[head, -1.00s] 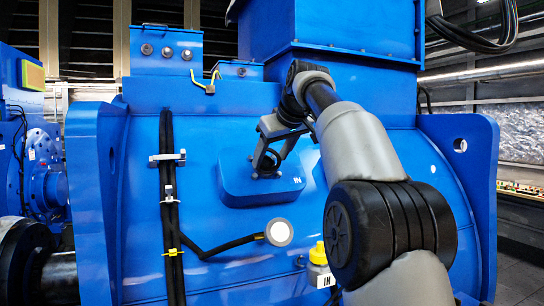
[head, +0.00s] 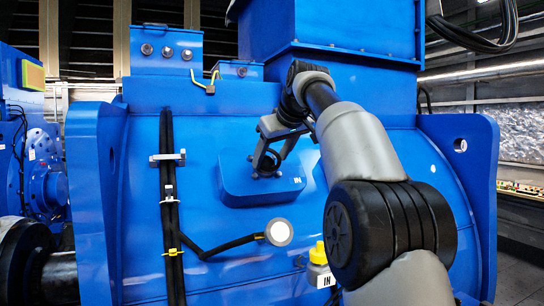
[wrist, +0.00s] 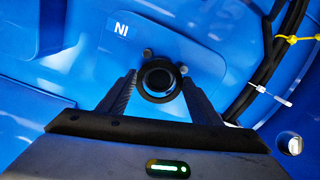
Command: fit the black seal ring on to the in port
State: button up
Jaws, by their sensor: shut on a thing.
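The in port sits on a raised blue pad (head: 240,196) with a white IN label (head: 297,181) on the motor's front. The label also shows in the wrist view (wrist: 120,30), turned over. My gripper (head: 265,170) is at this pad, left of the label. In the wrist view my gripper (wrist: 157,88) has its two fingers on either side of the black seal ring (wrist: 158,97) and is shut on it. The ring is in line with the dark round port opening (wrist: 157,78). I cannot tell whether the ring touches the port or is seated. Two grey studs stand beside it.
A black cable (head: 168,220) runs down the motor left of the pad, with a branch to a round pale-faced end (head: 279,232) below it. A yellow-capped grey part (head: 318,265) with an IN tag is lower right. The blue surface around the pad is mostly clear.

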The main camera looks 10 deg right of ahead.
jog(key=shift+x, duration=1.15)
jog(key=o, duration=1.1)
jog(key=v, duration=1.7)
jog(key=shift+s, duration=0.2)
